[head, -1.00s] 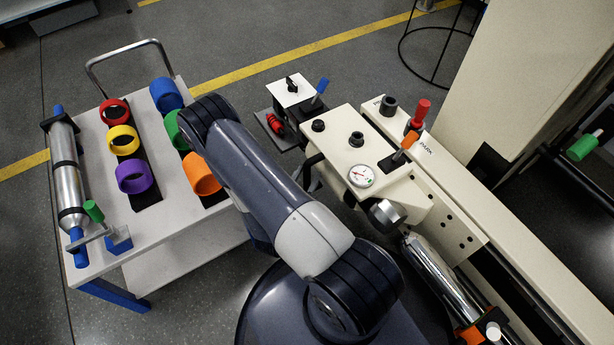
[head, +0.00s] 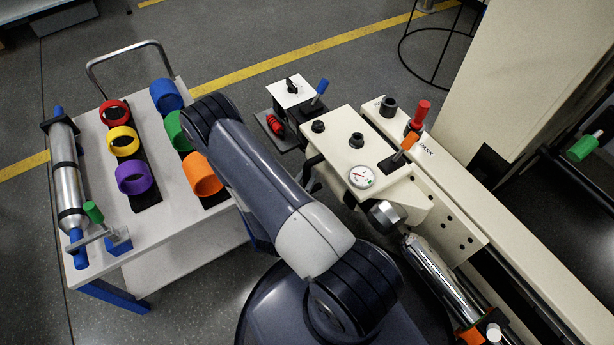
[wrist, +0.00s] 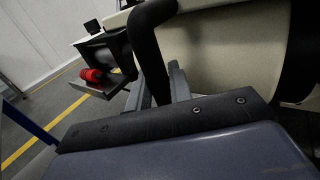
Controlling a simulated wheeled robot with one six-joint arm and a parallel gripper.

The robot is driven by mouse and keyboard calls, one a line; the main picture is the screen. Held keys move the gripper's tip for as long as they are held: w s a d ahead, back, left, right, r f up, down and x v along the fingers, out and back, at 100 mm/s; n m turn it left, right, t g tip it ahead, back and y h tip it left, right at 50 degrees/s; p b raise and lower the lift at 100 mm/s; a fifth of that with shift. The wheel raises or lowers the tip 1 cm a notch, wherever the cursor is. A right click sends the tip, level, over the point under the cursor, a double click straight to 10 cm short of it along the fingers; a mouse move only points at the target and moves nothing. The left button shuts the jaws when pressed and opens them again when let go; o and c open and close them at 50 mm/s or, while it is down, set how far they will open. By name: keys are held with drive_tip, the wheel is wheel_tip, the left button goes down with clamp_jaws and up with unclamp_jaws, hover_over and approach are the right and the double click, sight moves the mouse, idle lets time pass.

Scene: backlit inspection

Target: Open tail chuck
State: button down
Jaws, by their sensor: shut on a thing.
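My gripper (wrist: 157,92) is shut on a black bar handle (wrist: 147,45), with one finger on each side of it. In the head view my arm partly covers the gripper, and the handle (head: 308,163) shows at the near side of a cream machine housing (head: 335,130). The housing carries a dial gauge (head: 361,175) and an orange-tipped lever (head: 405,147). A silver rounded part (head: 384,213) sticks out of it, near the end of a shiny cylinder (head: 428,262). I cannot tell for sure which part is the tail chuck.
A red-tipped lever (head: 419,113) stands behind the housing. A small plate with a blue-tipped lever (head: 319,90) and a red item (head: 274,124) lies beyond it. A white cart (head: 165,222) with coloured rings and a second cylinder (head: 67,175) stands left. The floor between is clear.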

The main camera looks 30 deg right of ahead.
drive_tip(key=w+b, duration=0.1)
drive_tip(key=w, duration=0.8)
drive_tip(key=shift+a, duration=0.15)
drive_tip(key=c, duration=1.3)
unclamp_jaws()
wheel_tip(320, 180, up, 10)
drive_tip(key=p, duration=0.3)
drive_tip(key=shift+p, duration=0.3)
